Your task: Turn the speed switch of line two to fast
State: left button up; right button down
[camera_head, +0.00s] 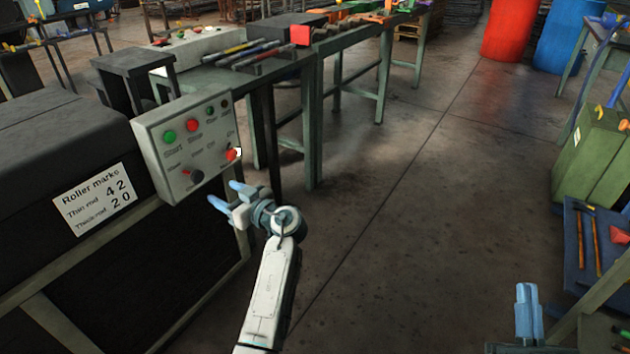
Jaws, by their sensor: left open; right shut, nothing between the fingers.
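A grey control panel (153,150) is mounted at the end of a dark machine, left of centre. My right gripper (527,312) is shut and empty at the lower right.
A "Roller marks" card (94,199) is on the dark machine (60,145). A green bench (310,110) with rods stands behind the panel. A green cabinet (590,150) and a blue board with tools (578,250) are at the right. The middle floor is clear.

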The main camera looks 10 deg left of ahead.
aim_at(200, 177)
pick_arm(q)
jog(key=shift+n+y, duration=0.3)
jog(key=shift+n, duration=0.1)
jog(key=x, duration=0.7)
jog(key=r+x, duration=0.1)
jog(key=x, duration=0.2)
jog(key=shift+a+r, duration=0.1)
jog(key=shift+a, duration=0.3)
pick_arm(e)
jog(key=shift+s+f+g, duration=0.15)
jog(key=shift+f+g, duration=0.05)
jog(key=shift+g, duration=0.1)
pick_arm(q)
jog(key=c, duration=0.9)
